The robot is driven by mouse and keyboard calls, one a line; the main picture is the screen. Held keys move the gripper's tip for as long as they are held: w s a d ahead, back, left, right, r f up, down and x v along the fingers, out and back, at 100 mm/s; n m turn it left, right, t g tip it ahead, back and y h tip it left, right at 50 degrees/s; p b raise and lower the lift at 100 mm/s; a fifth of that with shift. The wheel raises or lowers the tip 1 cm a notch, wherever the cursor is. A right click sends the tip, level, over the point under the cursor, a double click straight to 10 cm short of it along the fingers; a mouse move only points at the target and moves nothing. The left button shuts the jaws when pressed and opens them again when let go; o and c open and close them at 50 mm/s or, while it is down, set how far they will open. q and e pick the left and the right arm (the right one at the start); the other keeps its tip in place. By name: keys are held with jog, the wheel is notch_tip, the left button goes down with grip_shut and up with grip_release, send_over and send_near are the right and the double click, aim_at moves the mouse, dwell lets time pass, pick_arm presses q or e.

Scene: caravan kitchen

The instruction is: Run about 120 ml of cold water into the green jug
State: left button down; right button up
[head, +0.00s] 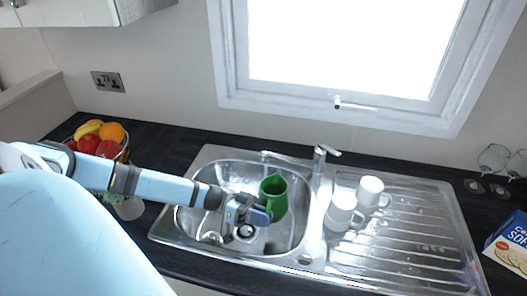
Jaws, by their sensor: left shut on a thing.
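The green jug (273,196) is in the sink basin (190,222), at the right part of the bowl, and looks roughly upright. My left gripper (262,215) reaches in from the left and is shut on the jug at its near left side; the exact grip is partly hidden by the fingers. The tap (319,160) stands behind the basin on the right, with its spout (285,158) pointing left over the back of the bowl. I cannot make out any running water or the jug's contents. My right gripper is not in view.
White mugs (370,190) stand on the drainer (415,235) right of the basin. A fruit bowl (124,152) sits at the left. Upturned glasses (493,158) and a box (510,245) are at the right. The window (340,104) is behind the tap.

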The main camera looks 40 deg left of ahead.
aim_at(260, 202)
pick_arm(q)
jog(key=w+a+f+b, duration=0.2)
jog(key=w+a+b, duration=0.1)
jog(key=a, duration=0.4)
jog(key=shift+w, duration=0.7)
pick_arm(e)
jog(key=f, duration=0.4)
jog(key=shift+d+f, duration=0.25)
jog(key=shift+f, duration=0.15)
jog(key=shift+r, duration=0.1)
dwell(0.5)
pick_arm(q)
jog(key=shift+s+d+r, duration=0.1)
jog(key=shift+s+d, duration=0.1)
jog(key=shift+d, duration=0.05)
jog(key=s+d+p, duration=0.3)
jog(key=d+p, duration=0.1)
jog(key=d, duration=0.2)
jog(key=shift+s, duration=0.35)
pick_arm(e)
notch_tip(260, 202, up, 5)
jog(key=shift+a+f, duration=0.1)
pick_arm(q)
jog(key=shift+d, duration=0.1)
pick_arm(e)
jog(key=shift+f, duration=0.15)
